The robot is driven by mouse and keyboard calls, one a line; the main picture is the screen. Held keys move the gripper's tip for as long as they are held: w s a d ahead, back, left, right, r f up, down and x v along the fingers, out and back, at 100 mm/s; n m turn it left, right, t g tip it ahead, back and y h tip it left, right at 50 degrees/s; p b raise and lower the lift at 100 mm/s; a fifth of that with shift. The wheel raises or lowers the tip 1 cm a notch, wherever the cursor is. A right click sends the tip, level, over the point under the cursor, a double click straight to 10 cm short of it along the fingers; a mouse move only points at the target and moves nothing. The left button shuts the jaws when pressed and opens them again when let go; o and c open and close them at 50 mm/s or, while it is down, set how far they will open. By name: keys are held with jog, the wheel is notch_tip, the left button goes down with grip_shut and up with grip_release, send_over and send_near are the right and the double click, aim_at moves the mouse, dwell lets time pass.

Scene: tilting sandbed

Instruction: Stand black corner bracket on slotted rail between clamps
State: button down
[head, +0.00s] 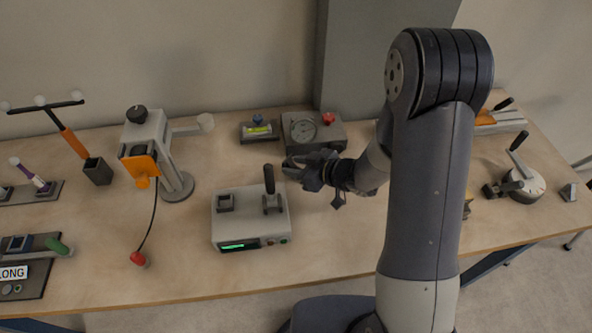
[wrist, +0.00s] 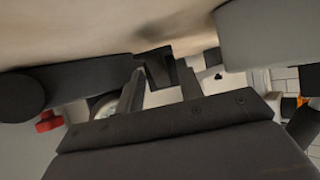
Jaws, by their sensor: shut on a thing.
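My gripper (head: 298,168) is at the middle of the bench, reaching left above the back of a grey box. In the wrist view my gripper (wrist: 163,72) is shut on a dark angular piece, which looks like the black corner bracket (wrist: 154,68), between its fingertips. In the head view the held piece cannot be told apart from the dark fingers. A pale rail-like fixture (head: 498,122) with an orange part and a black handle stands at the back right, partly behind my arm. Whether it is the slotted rail with the clamps, I cannot tell.
The grey box (head: 226,231) has a green display and an upright black lever. A gauge box (head: 300,140) with a red knob stands behind. A grey stand (head: 150,132) with an orange part is left. A round lever device (head: 522,184) is right.

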jog(key=shift+f, duration=0.85)
jog(key=shift+f, duration=0.1)
jog(key=c, duration=0.9)
grip_release()
jog(key=shift+c, duration=0.2)
